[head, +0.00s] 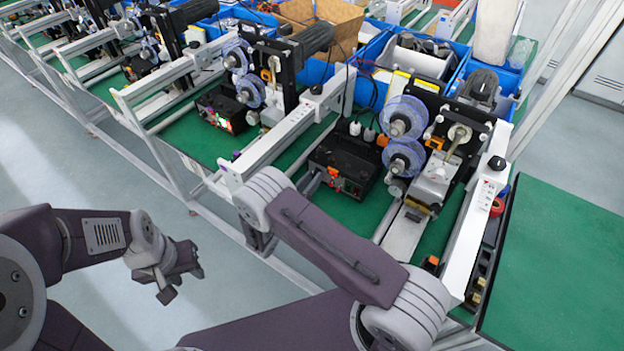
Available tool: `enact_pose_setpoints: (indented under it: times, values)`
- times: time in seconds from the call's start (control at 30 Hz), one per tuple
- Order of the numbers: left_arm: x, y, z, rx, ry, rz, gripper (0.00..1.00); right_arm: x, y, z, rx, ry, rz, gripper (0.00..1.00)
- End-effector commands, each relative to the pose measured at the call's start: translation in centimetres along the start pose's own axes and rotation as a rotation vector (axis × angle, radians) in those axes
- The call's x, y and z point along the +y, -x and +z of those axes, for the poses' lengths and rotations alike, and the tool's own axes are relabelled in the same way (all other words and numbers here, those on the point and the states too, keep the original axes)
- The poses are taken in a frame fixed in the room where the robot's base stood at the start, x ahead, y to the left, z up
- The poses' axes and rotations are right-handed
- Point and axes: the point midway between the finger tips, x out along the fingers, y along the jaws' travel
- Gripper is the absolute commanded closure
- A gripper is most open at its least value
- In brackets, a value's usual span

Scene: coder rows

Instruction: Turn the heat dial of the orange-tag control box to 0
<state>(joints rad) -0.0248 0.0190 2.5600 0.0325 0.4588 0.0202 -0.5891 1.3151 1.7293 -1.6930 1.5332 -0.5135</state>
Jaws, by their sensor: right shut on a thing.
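The black control box (350,158) with an orange tag (333,172) stands on the green bench mat at the middle. More orange parts show low on its front. My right arm reaches across in front of it, and its wrist is at the box's front left. My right gripper (311,182) shows only as a small grey part between wrist and box. It is shut at the box's front, where the heat dial would be; the dial and its setting are hidden. My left gripper (178,277) hangs open and empty over the floor, away from the bench.
A coder with blue reels (404,135) stands right of the box. White rails (290,130) flank the station. Another black control box (222,110) sits further left. Blue bins (365,85) line the back. The green tabletop (560,270) at right is bare.

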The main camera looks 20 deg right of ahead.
Motion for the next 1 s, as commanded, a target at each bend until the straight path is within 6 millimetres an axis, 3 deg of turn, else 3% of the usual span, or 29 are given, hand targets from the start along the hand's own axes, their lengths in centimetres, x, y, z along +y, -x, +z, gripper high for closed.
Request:
enact_pose_setpoints:
  times: [0.73,0.77,0.8,0.83,1.0]
  values:
    - [0.0,0.01,0.0,0.0,0.0,0.0,0.64,0.03,0.01,0.06,0.004,0.094,0.0,1.0]
    - [0.0,0.01,0.0,0.0,0.0,0.0,0.64,0.03,0.01,0.07,0.004,0.094,0.0,0.69]
    - [0.0,0.01,0.0,0.0,0.0,0.0,0.64,0.03,0.01,0.06,0.004,0.094,0.0,0.57]
    - [0.0,0.01,0.0,0.0,0.0,0.0,0.64,0.03,0.01,0.06,0.004,0.094,0.0,0.52]
    - [0.0,0.0,0.0,0.0,0.0,0.0,0.64,0.02,0.0,0.04,0.004,0.094,0.0,0.52]
